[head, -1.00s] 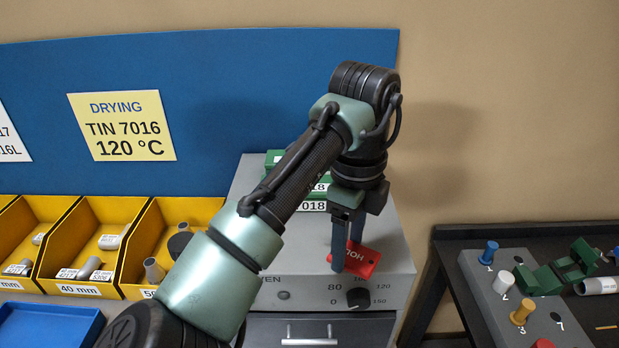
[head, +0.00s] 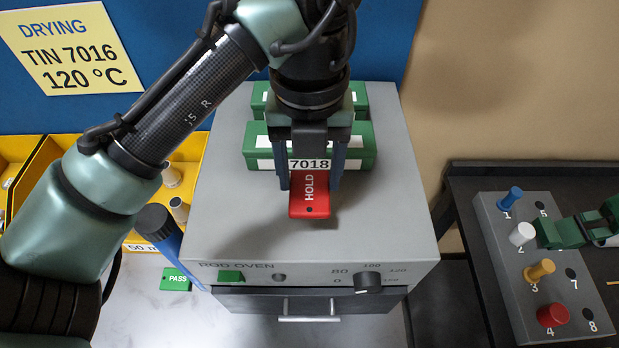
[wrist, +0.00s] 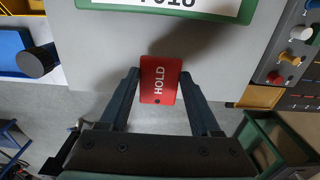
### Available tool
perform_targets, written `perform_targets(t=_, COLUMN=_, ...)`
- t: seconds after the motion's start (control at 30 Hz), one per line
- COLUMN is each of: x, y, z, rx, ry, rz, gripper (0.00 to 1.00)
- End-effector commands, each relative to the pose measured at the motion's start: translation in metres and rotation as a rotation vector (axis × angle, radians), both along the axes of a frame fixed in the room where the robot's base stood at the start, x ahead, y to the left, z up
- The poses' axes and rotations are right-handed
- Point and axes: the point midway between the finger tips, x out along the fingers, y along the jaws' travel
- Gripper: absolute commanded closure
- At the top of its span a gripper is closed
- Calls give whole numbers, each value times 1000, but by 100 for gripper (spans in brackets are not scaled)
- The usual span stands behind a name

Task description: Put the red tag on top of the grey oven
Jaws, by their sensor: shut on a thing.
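My gripper (head: 310,180) is shut on the red tag (head: 309,200), which reads HOLD. In the head view the tag shows against the grey oven top (head: 225,190), in front of a green box labelled 7018. In the wrist view the tag (wrist: 158,88) sits between the two fingers, and the oven top (wrist: 110,42) lies beyond it. The tag appears held above the oven's front part; the exact gap below it is hard to tell.
Green boxes (head: 360,150) occupy the back of the oven top; its front and sides are clear. A knob (head: 368,283) is on the oven front. A green PASS tag (head: 175,279) lies at left. A grey peg board (head: 545,290) stands at right.

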Motion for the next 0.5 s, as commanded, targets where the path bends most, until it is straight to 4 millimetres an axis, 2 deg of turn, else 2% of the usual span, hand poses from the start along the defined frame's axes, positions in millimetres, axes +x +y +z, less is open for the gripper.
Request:
perform_targets(t=0.17, x=0, y=0, z=-14, rx=-1, ry=2, rz=2, gripper=91)
perform_targets(t=0.4, x=0, y=0, z=-45, rx=-3, ry=2, rz=4, gripper=91)
perform_targets(t=0.5, x=0, y=0, z=-50, rx=0, ry=0, rz=3, gripper=91)
